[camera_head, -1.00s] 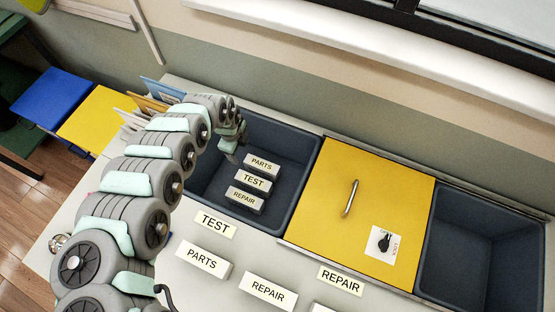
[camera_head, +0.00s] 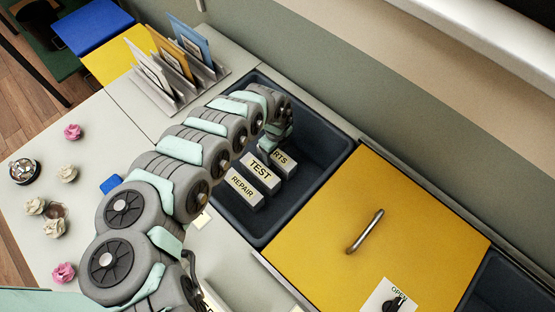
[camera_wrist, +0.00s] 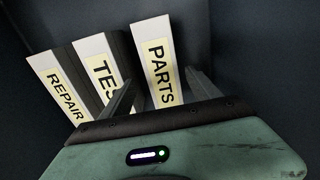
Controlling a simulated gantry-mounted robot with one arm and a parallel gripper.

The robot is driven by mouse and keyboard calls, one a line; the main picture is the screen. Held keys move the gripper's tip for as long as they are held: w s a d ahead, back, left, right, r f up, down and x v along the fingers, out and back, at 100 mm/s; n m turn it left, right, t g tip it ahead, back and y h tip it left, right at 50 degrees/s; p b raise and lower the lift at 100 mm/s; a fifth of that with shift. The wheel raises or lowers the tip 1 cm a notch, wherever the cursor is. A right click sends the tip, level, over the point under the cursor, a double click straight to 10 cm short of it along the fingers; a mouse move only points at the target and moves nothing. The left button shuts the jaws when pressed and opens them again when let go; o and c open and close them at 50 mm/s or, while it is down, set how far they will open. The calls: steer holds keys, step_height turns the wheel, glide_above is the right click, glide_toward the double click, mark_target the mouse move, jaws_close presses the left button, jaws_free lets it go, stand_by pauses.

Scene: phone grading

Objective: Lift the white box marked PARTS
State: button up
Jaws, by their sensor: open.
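The white box marked PARTS (camera_head: 287,164) stands in the dark bin (camera_head: 232,217), at the back end of a row of three boxes. My gripper (camera_head: 272,146) is down in the bin and hides the left part of its label. In the wrist view, the PARTS box (camera_wrist: 158,62) shows its full label. My gripper (camera_wrist: 161,80) is open there, with one finger on each side of the lower part of this box. The left finger is in the gap beside the TEST box. I cannot tell whether either finger touches the box.
The TEST box (camera_head: 261,173) stands close beside the PARTS box, with the REPAIR box (camera_head: 243,190) beyond it. The yellow lid (camera_head: 400,235) with a handle lies right of the bin. A rack of upright cards (camera_head: 178,72) stands behind my arm.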

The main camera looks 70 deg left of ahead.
steer(key=f+b, duration=0.1)
steer(key=f, duration=0.2)
steer(key=f+b, duration=0.2)
steer(key=f, duration=0.1)
steer(key=shift+w+a+f+b, duration=0.15)
steer(key=shift+w+f+b, duration=0.05)
steer(key=shift+b, duration=0.1)
jaws_close()
stand_by(0.6)
